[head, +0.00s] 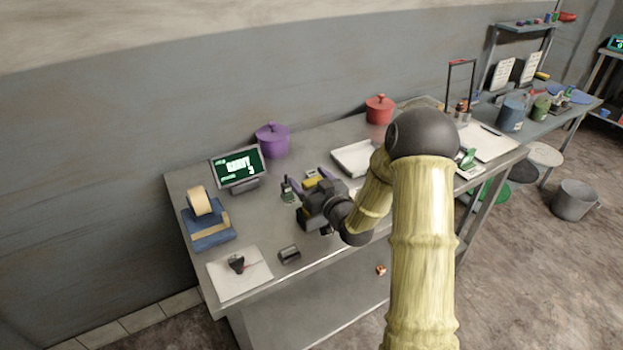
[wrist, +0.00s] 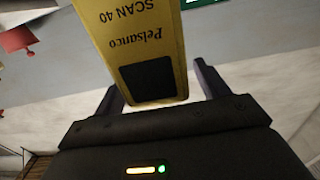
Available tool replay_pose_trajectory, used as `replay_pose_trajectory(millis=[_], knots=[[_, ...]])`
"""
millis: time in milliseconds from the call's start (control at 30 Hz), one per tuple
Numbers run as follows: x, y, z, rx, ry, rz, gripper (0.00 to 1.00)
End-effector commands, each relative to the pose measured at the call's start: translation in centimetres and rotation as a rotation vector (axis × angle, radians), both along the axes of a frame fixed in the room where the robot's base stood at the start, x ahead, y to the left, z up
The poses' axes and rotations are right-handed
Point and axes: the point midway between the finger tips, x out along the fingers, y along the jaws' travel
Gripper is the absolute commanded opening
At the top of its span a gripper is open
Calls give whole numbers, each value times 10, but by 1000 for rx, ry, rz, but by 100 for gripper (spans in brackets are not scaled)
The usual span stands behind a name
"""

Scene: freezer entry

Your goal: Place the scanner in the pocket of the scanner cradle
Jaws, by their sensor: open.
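The scanner (wrist: 143,40) is a yellow body with a dark square panel and the print "Pelsanco SCAN 40". In the wrist view its near end lies between the two dark fingers of my gripper (wrist: 158,82), with a gap on each side. In the head view my gripper (head: 309,180) is over the middle of the table, its fingers pointing towards the wall, with yellow showing around it. I cannot make out the scanner cradle or its pocket for sure.
The metal table (head: 330,258) carries a screen (head: 239,166), a tape dispenser (head: 207,222), a purple pot (head: 272,140), a red pot (head: 380,109) and a white tray (head: 355,157). A dark cylinder (head: 289,254) lies near the front edge, beside a white sheet (head: 250,283).

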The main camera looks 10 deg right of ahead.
Motion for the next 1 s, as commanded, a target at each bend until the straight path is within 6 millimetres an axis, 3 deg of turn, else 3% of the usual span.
replay_pose_trajectory(millis=[600, 1000], knots=[[-101, -38, -2, -1, 1, -10, 74], [-111, -40, -1, -1, 1, -6, 74]])
